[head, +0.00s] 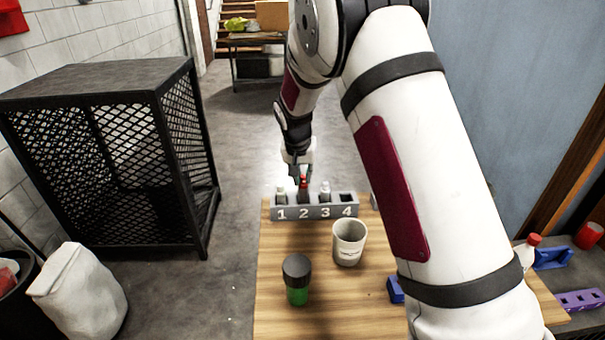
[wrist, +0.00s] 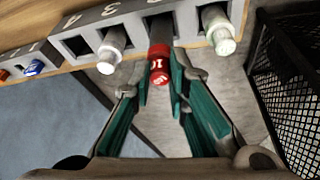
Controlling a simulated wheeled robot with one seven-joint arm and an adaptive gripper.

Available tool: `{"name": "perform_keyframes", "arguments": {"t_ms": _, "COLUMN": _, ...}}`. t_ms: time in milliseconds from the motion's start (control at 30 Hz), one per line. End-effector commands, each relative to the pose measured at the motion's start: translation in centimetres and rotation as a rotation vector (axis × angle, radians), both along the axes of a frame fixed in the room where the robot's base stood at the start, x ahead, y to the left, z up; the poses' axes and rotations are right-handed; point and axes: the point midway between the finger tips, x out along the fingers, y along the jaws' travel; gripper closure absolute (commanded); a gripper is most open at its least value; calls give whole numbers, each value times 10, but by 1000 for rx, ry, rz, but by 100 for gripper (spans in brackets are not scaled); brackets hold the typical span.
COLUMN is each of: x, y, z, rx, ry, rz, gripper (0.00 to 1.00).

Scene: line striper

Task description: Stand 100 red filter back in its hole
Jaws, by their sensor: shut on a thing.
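The grey rack (head: 314,212) stands at the far edge of the wooden table, with holes numbered 1 to 4. The red filter (wrist: 158,66) is at hole 2; it also shows in the head view (head: 303,184). My gripper (wrist: 160,80) is shut on it from both sides, with its fingers by the red top. The filter's lower end meets the dark opening of hole 2, and how deep it sits I cannot tell. Whitish filters stand in hole 1 (wrist: 221,38) and hole 3 (wrist: 112,50). Hole 4 (wrist: 76,46) is empty.
A pale cup (head: 349,243) and a green jar with a dark lid (head: 297,281) stand in front of the rack. A blue object (head: 395,290) lies nearby. A black mesh cage (head: 110,150) stands left of the table.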

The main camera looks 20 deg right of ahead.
Motion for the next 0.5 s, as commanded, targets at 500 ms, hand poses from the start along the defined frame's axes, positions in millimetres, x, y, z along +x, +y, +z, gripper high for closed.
{"name": "perform_keyframes", "arguments": {"t_ms": 500, "x": 0, "y": 0, "z": -12, "rx": 0, "ry": 1, "rz": 0, "gripper": 100}}
